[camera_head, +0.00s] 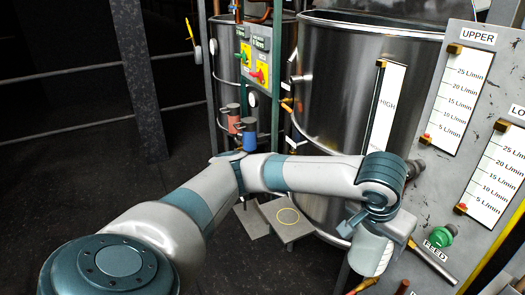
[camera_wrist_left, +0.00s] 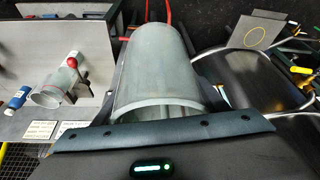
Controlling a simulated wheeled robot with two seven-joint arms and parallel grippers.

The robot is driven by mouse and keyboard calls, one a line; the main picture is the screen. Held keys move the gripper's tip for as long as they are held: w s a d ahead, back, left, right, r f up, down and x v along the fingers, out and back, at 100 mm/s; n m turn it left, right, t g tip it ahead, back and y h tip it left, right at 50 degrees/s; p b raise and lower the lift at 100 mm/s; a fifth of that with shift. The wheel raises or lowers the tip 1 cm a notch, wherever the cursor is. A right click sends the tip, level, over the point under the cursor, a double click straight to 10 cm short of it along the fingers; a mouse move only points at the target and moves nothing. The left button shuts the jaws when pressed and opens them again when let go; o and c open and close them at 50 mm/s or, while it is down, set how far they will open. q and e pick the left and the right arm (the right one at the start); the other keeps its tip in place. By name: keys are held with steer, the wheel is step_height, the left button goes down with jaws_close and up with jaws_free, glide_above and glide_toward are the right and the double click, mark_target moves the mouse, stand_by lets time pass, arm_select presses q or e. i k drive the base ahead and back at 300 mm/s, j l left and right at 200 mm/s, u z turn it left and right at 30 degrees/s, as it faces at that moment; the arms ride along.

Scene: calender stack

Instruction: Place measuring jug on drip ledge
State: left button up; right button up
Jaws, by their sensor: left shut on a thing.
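The measuring jug (camera_head: 371,254) is a pale translucent cylinder at the lower right of the head view. My left gripper (camera_head: 372,226) is shut on it, in front of the large steel vessel. In the left wrist view the jug (camera_wrist_left: 158,72) fills the middle, and its open rim shows. The drip ledge looks to be the grey plate with a yellow ring (camera_head: 302,231), low by the vessel and left of the jug. It also shows at the upper right of the left wrist view (camera_wrist_left: 240,42). The ring is empty. My right gripper is not in view.
The steel vessel (camera_head: 340,85) stands behind my arm. A gauge panel (camera_head: 478,160) with a green FEED knob (camera_head: 439,236) is close on the right. The left wrist view shows another clear vessel (camera_wrist_left: 50,92) and a blue-capped item (camera_wrist_left: 17,98) by a panel. Dark floor lies left.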

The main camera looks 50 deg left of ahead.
mark_target(291, 220)
steer(key=j+u, duration=0.3)
steer(key=u, duration=0.15)
steer(key=i+j+u, duration=0.2)
steer(key=u, duration=0.25)
steer(key=i+j+u, duration=0.15)
steer(key=j+u, duration=0.15)
steer(key=u, duration=0.15)
steer(key=i+j+u, duration=0.2)
steer(key=u, duration=0.2)
steer(key=i+j+u, duration=0.15)
steer(key=u, duration=0.3)
steer(key=i+u, duration=0.1)
steer(key=i, duration=0.35)
steer(key=i+j+z, duration=0.1)
steer(key=z, duration=0.2)
steer(key=i+j+z, duration=0.1)
steer(key=i+z, duration=0.2)
steer(key=i+j+z, duration=0.1)
steer(key=z, duration=0.35)
steer(key=i+j+z, duration=0.1)
steer(key=z, duration=0.35)
steer(key=j+z, duration=0.2)
steer(key=z, duration=0.25)
steer(key=i+j+z, duration=0.1)
steer(key=j+z, duration=0.2)
steer(key=z, duration=0.15)
steer(key=j+z, duration=0.6)
steer(key=z, duration=0.25)
